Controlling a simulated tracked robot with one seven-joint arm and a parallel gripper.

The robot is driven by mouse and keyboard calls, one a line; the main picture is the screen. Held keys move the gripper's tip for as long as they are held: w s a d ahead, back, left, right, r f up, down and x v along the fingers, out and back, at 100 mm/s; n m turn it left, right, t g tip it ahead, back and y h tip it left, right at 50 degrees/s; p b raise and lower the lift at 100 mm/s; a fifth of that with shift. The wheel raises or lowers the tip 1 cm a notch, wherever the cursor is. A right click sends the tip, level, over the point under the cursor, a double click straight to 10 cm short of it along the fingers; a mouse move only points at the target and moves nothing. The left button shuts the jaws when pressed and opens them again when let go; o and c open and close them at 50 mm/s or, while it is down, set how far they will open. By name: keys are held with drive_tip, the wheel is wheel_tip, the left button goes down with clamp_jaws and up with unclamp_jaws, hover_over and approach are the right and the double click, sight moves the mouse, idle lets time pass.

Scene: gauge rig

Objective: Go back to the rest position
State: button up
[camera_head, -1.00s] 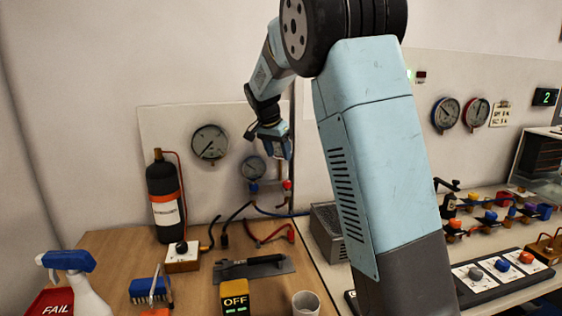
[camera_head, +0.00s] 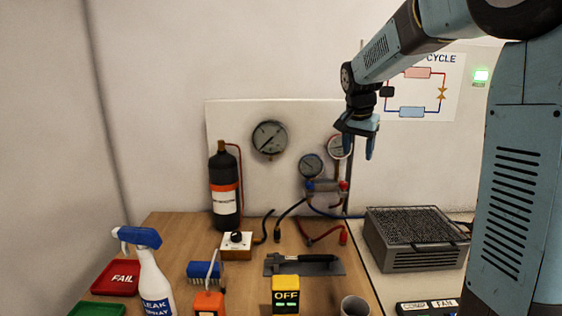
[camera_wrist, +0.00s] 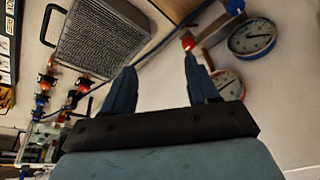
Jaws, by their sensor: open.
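My gripper (camera_head: 370,142) hangs at the end of my blue arm in the head view, in front of the wall and the right part of the gauge board. It points down and is above the bench. In the wrist view its two blue fingers (camera_wrist: 157,88) stand apart with nothing between them. The gauges and a red knob (camera_wrist: 188,42) show beyond the fingers. My upper arm fills the right side of the head view and hides what is behind it.
The wooden bench (camera_head: 185,232) holds a black cylinder (camera_head: 224,190), a spray bottle (camera_head: 152,275), a yellow OFF box (camera_head: 285,294), a cup (camera_head: 355,306) and a black tool on a grey plate (camera_head: 334,268). A finned grey unit (camera_head: 415,238) stands right. The gauge board (camera_head: 232,120) stands behind.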

drive_tip(key=s+d+f+n+t+y, duration=0.1)
drive_tip(key=s+n, duration=0.6)
drive_tip(key=s, duration=2.5)
drive_tip(key=shift+s+f+t+y, duration=0.3)
drive_tip(key=shift+f+t, duration=0.15)
drive_tip(key=shift+t, duration=0.25)
